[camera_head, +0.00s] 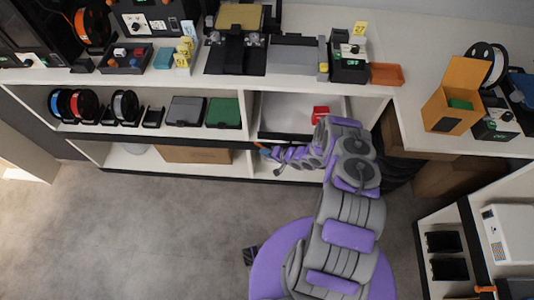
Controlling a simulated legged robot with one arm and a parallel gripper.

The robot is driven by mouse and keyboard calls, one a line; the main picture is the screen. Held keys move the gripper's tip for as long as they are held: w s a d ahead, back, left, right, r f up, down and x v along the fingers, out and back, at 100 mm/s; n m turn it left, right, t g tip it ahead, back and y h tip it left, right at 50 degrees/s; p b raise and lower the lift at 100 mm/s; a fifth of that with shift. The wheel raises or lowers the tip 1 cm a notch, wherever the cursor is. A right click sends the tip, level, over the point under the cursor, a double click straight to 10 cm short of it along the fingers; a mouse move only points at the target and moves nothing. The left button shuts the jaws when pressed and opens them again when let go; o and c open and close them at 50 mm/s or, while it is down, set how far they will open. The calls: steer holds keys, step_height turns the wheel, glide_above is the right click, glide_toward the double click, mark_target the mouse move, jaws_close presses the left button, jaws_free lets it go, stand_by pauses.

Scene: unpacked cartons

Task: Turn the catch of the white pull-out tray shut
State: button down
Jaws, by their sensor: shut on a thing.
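The white pull-out tray (275,112) sits in the middle shelf bay under the counter, and a small red block (320,112) shows over its right part. My arm reaches up from the bottom, then bends left along the tray's front edge. My gripper (265,152) is at the front left of the tray, low by the shelf edge. It is shut on the catch, which is mostly hidden by the fingers and too small to show its turn angle. A small orange spot shows at the fingertips.
Spools (90,105) and dark and green boxes (223,112) fill the left bay. Cardboard cartons (440,175) stand under the right counter. An orange open carton (455,95) is on the right counter. The grey floor (150,240) at left is clear.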

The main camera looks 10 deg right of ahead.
steer(key=shift+s+d+f, duration=0.1)
steer(key=shift+f, duration=0.05)
stand_by(0.5)
steer(key=c, duration=0.9)
jaws_free()
steer(key=shift+o, duration=0.2)
steer(key=p+v, duration=0.3)
steer(key=v, duration=1.4)
steer(key=shift+d+p, duration=0.2)
steer(key=shift+p, duration=0.1)
